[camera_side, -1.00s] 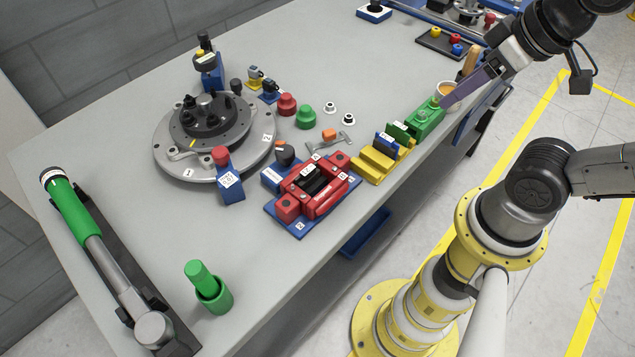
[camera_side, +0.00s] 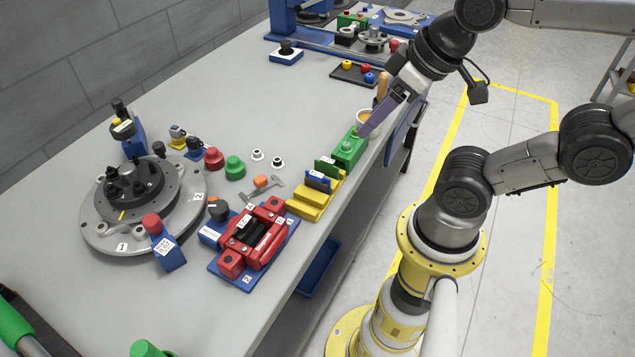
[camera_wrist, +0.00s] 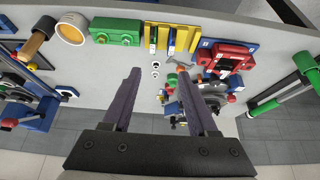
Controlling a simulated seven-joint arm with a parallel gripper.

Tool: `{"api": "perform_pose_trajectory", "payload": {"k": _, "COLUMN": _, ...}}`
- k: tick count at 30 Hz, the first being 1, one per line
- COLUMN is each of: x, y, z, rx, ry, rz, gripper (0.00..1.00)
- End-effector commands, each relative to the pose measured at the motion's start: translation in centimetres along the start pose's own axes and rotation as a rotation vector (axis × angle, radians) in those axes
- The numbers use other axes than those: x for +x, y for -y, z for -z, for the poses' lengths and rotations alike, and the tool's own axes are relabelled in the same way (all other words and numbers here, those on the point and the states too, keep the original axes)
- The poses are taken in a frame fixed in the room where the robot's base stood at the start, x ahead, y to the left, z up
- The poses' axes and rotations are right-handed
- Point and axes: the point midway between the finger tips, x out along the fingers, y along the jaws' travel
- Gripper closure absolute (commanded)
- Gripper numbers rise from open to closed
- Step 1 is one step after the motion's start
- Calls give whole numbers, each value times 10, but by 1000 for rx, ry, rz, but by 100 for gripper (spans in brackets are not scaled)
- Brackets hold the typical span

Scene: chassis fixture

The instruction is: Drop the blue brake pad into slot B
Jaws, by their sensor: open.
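The blue brake pad (camera_side: 318,181) stands in a yellow stepped rack (camera_side: 305,209), beside a green pad (camera_side: 326,167). The rack also shows at the top of the wrist view (camera_wrist: 193,42). A red caliper-like fixture (camera_side: 267,212) on a blue base lies left of the rack, with dark slots in its middle. Its small white labels are too small to read surely, so I cannot tell which slot is B. My gripper (camera_side: 366,132) is above the bench's right edge, near the green block and away from the blue pad. In the wrist view its fingers (camera_wrist: 160,75) are apart and empty.
A green block (camera_side: 350,150) with round knobs stands just beyond the rack, next to an orange-topped cup (camera_side: 366,117). A round grey flange (camera_side: 143,205) and small red and green knobs lie left. The bench's middle back is clear.

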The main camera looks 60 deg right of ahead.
Motion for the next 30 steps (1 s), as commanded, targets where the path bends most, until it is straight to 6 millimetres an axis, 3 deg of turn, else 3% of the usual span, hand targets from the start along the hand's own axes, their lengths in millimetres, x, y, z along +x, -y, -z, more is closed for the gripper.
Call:
{"api": "perform_pose_trajectory", "payload": {"k": 1, "x": 0, "y": 0, "z": 0, "rx": 3, "ry": 1, "rz": 0, "gripper": 51}}
{"api": "perform_pose_trajectory", "payload": {"k": 4, "x": -5, "y": 0, "z": 5, "rx": 23, "ry": 4, "rz": 0, "gripper": 69}}
{"api": "perform_pose_trajectory", "payload": {"k": 8, "x": 2, "y": 3, "z": 25, "rx": 43, "ry": 84, "rz": 4, "gripper": 70}}
{"api": "perform_pose_trajectory", "payload": {"k": 16, "x": 56, "y": 18, "z": 59, "rx": 36, "ry": 354, "rz": 4, "gripper": 70}}
{"api": "perform_pose_trajectory", "payload": {"k": 21, "x": 86, "y": 26, "z": 61, "rx": 11, "ry": 461, "rz": 1, "gripper": 70}}
{"api": "perform_pose_trajectory", "payload": {"k": 30, "x": 104, "y": 28, "z": 50, "rx": -1, "ry": 496, "rz": 0, "gripper": 70}}
